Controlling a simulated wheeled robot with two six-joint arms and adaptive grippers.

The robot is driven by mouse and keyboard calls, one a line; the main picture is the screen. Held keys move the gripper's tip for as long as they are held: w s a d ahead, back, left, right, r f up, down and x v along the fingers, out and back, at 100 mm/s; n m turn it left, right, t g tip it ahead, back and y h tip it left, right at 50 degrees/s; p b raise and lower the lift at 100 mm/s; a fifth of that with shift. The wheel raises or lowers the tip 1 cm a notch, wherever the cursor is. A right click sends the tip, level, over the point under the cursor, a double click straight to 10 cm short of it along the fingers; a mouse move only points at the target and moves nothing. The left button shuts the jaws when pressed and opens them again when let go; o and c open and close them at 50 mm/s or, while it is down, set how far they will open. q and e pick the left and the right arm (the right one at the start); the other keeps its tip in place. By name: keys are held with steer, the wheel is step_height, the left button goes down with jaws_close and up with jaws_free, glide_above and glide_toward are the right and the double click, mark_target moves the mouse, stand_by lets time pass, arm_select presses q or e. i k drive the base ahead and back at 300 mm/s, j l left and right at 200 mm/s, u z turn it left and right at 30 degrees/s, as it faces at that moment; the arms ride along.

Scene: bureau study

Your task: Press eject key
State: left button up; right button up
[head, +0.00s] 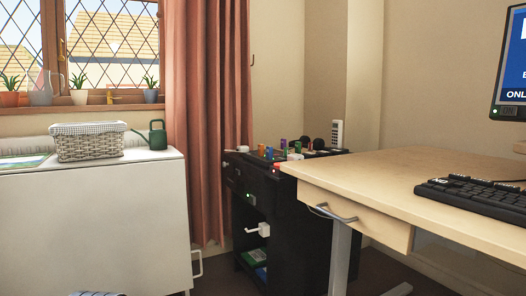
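I cannot pick out an eject key in the head view. A black keyboard (478,197) lies on the wooden desk at the right; its single keys are too small to read. A black cabinet (300,222) stands left of the desk, with small lights and a white piece (257,230) on its left face. I cannot tell whether any of these is a key. Neither of my grippers is in view.
The wooden desk (375,183) has a drawer with a metal handle. A monitor (513,65) stands at the right edge. Small coloured items crowd the black cabinet's top. A white cabinet (95,215) with a wicker basket (88,145) and green watering can (157,135) stands left.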

mark_target(476, 180)
steer(key=z, duration=1.4)
